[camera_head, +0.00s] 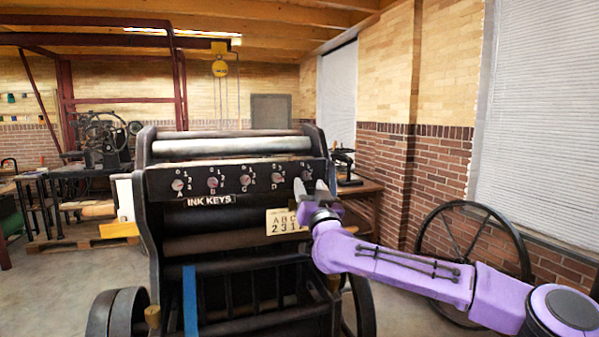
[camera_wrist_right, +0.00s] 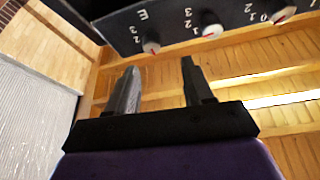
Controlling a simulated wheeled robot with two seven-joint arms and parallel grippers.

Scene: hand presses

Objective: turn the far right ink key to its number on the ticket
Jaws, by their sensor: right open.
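The far right ink key (camera_head: 306,176) is a small pale knob at the right end of the black panel marked INK KEYS (camera_head: 258,186). In the right wrist view the knob (camera_wrist_right: 151,46) shows beside the letter E, pale with a red mark. My right gripper (camera_head: 311,190) is open and empty, just below and in front of that key. In the wrist view its two fingers (camera_wrist_right: 160,64) are spread, with the knob beyond their tips, not between them. The cream ticket (camera_head: 283,221) shows letters A B over numbers 2 3 1; its right part is hidden behind my gripper.
Several other knobs line the panel, the nearest (camera_wrist_right: 212,30) beside the far right one. A blue strip (camera_head: 190,300) hangs on the press front. A large spoked wheel (camera_head: 470,225) stands right of the press, behind my right arm.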

